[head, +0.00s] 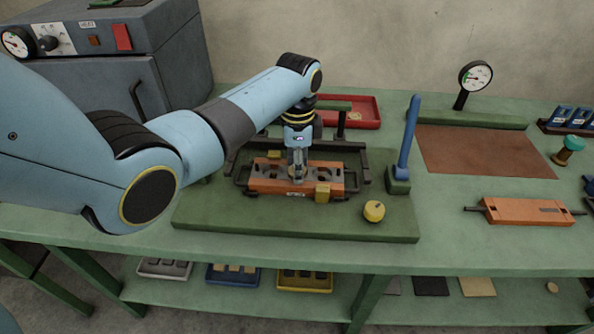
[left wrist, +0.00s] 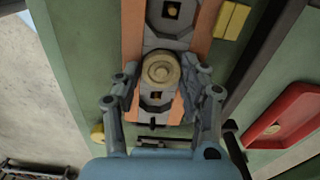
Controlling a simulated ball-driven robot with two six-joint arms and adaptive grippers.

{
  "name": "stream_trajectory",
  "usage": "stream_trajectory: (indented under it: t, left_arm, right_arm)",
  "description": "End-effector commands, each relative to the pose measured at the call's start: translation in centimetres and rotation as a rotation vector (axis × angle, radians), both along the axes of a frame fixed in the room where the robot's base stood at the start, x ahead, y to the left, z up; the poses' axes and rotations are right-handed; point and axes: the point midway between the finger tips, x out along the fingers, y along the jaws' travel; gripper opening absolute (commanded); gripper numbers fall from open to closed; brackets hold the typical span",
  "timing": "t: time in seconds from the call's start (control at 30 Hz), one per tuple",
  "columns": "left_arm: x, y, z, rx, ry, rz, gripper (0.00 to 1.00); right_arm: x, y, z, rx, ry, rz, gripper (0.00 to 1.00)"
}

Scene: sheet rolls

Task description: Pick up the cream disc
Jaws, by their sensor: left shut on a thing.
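The cream disc (left wrist: 161,69) is round with a raised ring. In the left wrist view it sits between my left gripper's fingers, over the grey middle of an orange block (left wrist: 132,30). My left gripper (head: 297,177) is shut on the disc, low over the orange block (head: 265,184); the fingers also show in the left wrist view (left wrist: 161,78). Whether the disc still touches the block is hard to tell. In the head view the fingers mostly hide the disc. My right gripper is not in view.
The block lies on a green base plate (head: 230,215) in a dark frame. A red tray (head: 365,112) is behind. A second orange block (head: 528,211) lies right.

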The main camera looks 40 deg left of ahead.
Motion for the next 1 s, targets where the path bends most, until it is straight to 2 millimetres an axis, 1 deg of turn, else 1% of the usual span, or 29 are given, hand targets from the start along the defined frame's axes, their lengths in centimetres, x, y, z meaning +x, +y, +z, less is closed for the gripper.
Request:
stream_trajectory:
  t: [0.03,0.1,0.23,0.47,0.57,0.67,0.77,0.8,1.0]
  left_arm:
    - [-0.1,0.1,-0.3,0.004,0.000,0.001,0.22]
    - [-0.1,0.2,-0.3,0.004,0.001,0.001,0.16]
    - [-0.1,0.2,-0.3,0.004,0.001,0.001,0.16]
    - [-0.2,0.3,0.0,0.007,0.001,0.001,0.16]
    - [-0.1,0.3,0.8,0.006,0.001,0.001,0.16]
    - [0.0,0.3,2.3,0.006,-0.003,0.001,0.16]
    - [0.1,0.1,4.3,0.004,-0.004,0.001,0.16]
    - [0.2,-1.2,4.6,0.000,-0.003,-0.002,0.16]
    - [0.9,-5.9,7.3,-0.002,-0.004,-0.002,0.16]
  right_arm:
    - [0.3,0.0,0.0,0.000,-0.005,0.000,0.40]
    - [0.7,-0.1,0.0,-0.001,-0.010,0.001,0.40]
    - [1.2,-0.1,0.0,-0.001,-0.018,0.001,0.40]
    - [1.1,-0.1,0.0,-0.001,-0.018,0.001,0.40]
    - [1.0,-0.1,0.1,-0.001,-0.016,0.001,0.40]
    - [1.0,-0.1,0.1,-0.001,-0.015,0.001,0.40]
    - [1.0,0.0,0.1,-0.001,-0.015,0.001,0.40]
    - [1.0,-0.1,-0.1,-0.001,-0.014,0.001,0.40]
    - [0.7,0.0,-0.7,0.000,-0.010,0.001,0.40]
